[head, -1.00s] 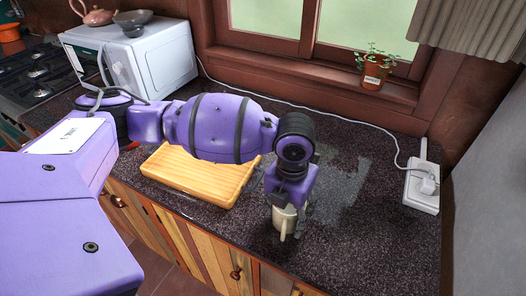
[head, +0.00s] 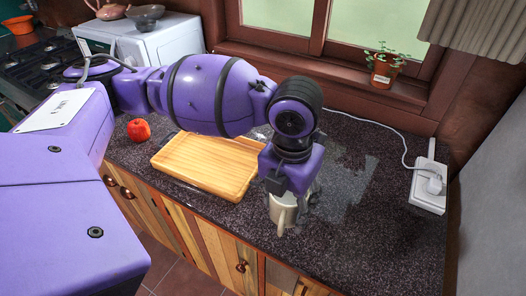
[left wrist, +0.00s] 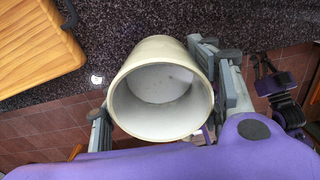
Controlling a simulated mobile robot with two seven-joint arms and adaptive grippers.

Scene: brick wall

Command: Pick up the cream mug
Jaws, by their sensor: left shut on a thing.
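The cream mug (head: 284,211) is at the front of the dark counter, under my left gripper (head: 290,188) in the head view. In the left wrist view the mug (left wrist: 160,92) fills the middle, its open mouth toward the camera and its inside empty. My left gripper (left wrist: 160,115) has a finger on each side of the mug and is shut on it. Whether the mug's base touches the counter is hard to tell. A purple and black part at the right of the left wrist view may be my right gripper; its jaws are unclear.
A wooden cutting board (head: 208,165) lies left of the mug, with a red apple (head: 139,130) beyond its left end. A white power strip (head: 430,185) is at the right. A potted plant (head: 383,72) stands on the windowsill and a white microwave (head: 150,45) at the back left.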

